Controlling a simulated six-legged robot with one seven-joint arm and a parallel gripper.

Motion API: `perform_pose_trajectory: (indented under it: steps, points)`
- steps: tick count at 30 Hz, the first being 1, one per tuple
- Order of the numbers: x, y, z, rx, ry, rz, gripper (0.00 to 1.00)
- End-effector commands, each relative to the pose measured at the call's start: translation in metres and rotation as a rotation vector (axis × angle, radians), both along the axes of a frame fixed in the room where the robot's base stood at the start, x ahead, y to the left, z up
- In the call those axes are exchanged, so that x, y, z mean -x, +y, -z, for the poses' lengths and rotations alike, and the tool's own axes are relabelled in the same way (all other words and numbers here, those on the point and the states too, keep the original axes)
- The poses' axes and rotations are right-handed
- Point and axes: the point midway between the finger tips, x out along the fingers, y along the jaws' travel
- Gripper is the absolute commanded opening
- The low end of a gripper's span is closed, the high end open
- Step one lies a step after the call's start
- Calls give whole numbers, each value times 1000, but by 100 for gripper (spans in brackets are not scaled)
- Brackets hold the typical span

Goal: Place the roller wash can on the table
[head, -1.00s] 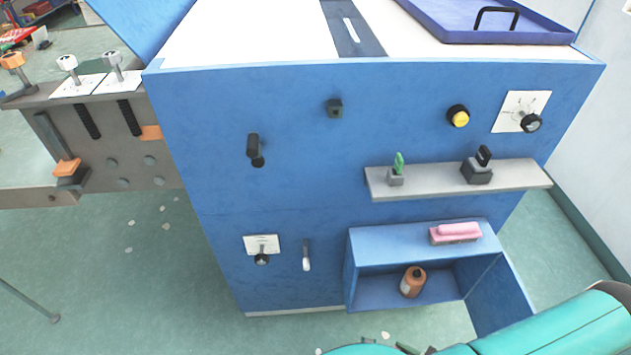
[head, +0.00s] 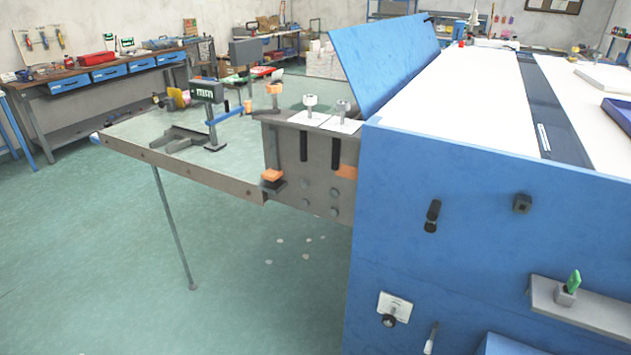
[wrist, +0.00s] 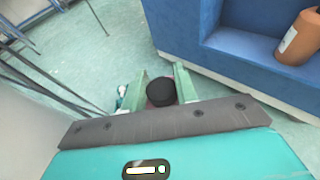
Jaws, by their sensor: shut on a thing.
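In the wrist view my gripper (wrist: 160,80) has its two pale green fingers on either side of a can with a round black top (wrist: 162,92). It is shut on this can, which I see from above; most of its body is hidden. It is held over the floor, beside the blue machine. My gripper does not show in the head view. The grey side table (head: 130,145) of the machine is at the left in the head view. The machine's white top (head: 450,95) is at the right.
A blue cubby (wrist: 235,40) holds an orange bottle (wrist: 300,38) in the wrist view. A blue-drawer workbench (head: 70,82) stands at the back left. A thin table leg (head: 172,225) stands on the open green floor (head: 110,255). A grey shelf (head: 585,308) juts from the machine.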

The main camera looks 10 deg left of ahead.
Motion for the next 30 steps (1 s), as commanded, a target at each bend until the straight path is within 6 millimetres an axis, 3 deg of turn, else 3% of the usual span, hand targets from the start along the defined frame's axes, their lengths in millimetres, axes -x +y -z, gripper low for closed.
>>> perform_pose_trajectory:
  steps: [8, 14, 24, 30]
  points:
    - [-60, 28, -35, 0, -7, -74, 0]
    - [-117, 58, -68, 1, -7, -150, 0]
    - [-257, 129, -150, 5, -9, -327, 0]
    - [-311, 154, -181, 4, -7, -389, 0]
